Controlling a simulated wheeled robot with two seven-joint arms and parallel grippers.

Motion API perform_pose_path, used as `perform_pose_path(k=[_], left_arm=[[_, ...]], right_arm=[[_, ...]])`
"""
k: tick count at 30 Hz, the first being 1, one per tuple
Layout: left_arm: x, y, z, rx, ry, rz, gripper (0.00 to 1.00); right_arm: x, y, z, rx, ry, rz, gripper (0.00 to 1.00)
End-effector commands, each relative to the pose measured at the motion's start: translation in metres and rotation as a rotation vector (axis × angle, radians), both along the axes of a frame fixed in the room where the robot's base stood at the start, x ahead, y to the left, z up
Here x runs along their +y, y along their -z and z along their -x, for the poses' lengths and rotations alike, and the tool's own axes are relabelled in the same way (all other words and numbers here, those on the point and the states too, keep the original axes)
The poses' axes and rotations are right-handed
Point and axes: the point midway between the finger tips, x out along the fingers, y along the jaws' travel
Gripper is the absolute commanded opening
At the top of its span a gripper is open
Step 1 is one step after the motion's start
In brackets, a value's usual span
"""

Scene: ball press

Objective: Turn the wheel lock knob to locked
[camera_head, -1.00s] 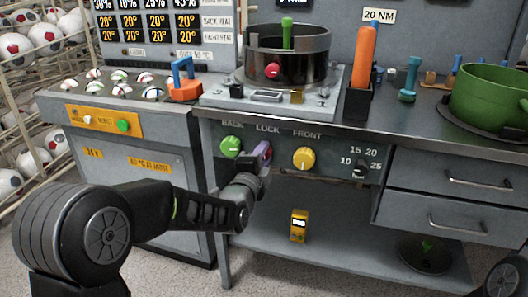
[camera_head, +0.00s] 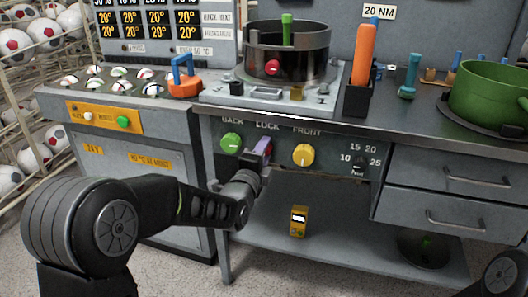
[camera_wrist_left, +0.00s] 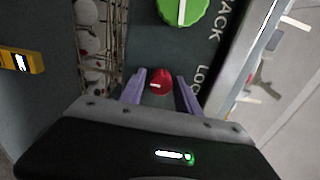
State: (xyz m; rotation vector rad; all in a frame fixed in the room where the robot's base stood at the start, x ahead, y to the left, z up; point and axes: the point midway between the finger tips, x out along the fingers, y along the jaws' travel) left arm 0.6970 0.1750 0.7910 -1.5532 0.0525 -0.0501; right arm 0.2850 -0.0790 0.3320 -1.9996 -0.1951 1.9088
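The wheel lock knob shows in the left wrist view as a small red knob (camera_wrist_left: 160,82) with a short white mark, beside the LOCK lettering on the dark panel. My left gripper (camera_wrist_left: 160,88) is open, with one purple finger on each side of the knob and a gap to each. In the head view my left gripper (camera_head: 260,147) is at the panel under the LOCK label, and its fingers and hand hide the knob there. My right gripper is not in view.
A green BACK knob (camera_head: 231,143) is left of the gripper and a yellow FRONT knob (camera_head: 303,155) is right of it. A small black dial (camera_head: 359,166) is farther right. The worktop edge (camera_head: 300,121) runs above the panel. A yellow device (camera_head: 298,221) stands on the lower shelf.

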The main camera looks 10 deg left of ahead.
Motion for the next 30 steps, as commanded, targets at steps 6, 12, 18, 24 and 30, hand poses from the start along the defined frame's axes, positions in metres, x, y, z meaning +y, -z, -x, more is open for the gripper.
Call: perform_pose_path(k=[6, 12, 18, 24, 30], left_arm=[[0.0, -0.001, 0.0, -0.001, -0.001, 0.001, 0.5], [0.001, -0.001, 0.001, -0.002, -0.001, 0.002, 0.5], [0.002, -0.002, 0.02, -0.001, -0.001, 0.002, 0.5], [0.004, -0.002, 0.054, 0.0, 0.0, 0.003, 0.5], [0.005, -0.001, 0.076, -0.001, 0.0, 0.002, 0.5]], right_arm=[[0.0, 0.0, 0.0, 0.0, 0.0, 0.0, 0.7], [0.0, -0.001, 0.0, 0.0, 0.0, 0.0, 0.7], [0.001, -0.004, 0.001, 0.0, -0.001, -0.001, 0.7], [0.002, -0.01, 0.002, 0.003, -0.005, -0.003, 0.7], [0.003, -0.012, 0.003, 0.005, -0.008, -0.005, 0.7]])
